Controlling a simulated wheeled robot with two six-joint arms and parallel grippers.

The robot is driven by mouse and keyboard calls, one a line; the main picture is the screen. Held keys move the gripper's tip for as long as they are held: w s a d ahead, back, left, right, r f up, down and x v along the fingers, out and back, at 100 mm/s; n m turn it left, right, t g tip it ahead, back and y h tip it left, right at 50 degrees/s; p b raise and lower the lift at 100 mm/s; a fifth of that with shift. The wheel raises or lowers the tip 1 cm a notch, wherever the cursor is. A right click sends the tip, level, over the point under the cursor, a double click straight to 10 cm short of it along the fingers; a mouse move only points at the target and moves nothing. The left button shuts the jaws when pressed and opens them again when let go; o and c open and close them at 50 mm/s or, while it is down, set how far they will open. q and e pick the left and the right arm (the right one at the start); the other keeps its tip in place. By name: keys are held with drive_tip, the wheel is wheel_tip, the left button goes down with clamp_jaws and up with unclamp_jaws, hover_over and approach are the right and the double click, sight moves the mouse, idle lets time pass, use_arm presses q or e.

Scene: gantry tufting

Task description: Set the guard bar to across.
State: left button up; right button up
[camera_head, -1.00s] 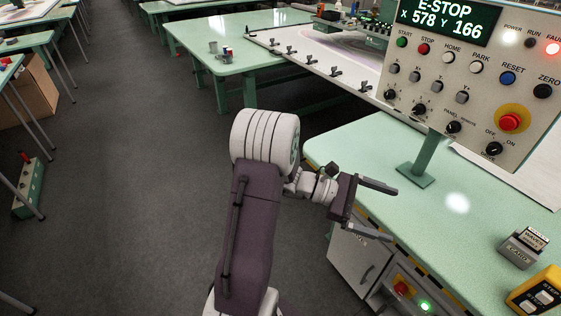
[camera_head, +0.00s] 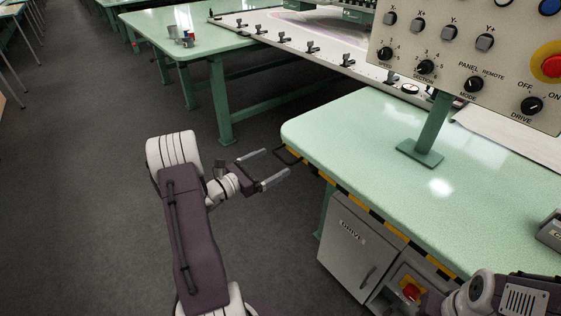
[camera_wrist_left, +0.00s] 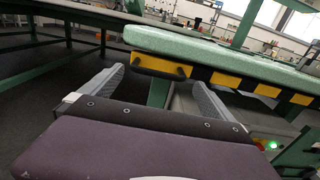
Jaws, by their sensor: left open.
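A yellow-and-black striped bar (camera_head: 383,227) runs along the front edge of the green desk, just under its top. I cannot tell for sure whether this is the guard bar. A dark loop-like handle (camera_head: 283,153) sticks out at the desk's left corner; in the left wrist view a dark handle (camera_wrist_left: 160,66) shows in front of the yellow stripe. My left gripper (camera_head: 277,163) is open and empty beside that corner. In the left wrist view its two fingers (camera_wrist_left: 159,77) point toward the handle, one to either side, with the handle ahead between them.
The green desk (camera_head: 330,125) carries a control panel (camera_head: 480,60) on a post. A drive cabinet (camera_head: 350,245) with a red button stands below. Part of my right arm shows at bottom right.

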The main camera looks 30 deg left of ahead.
sight(281, 158)
use_arm(q)
drive_tip(key=x, duration=0.4)
drive_tip(key=shift+w+d+b, duration=0.1)
drive_tip(key=shift+w+b, duration=0.15)
drive_tip(key=shift+b, duration=0.1)
drive_tip(key=c, duration=1.8)
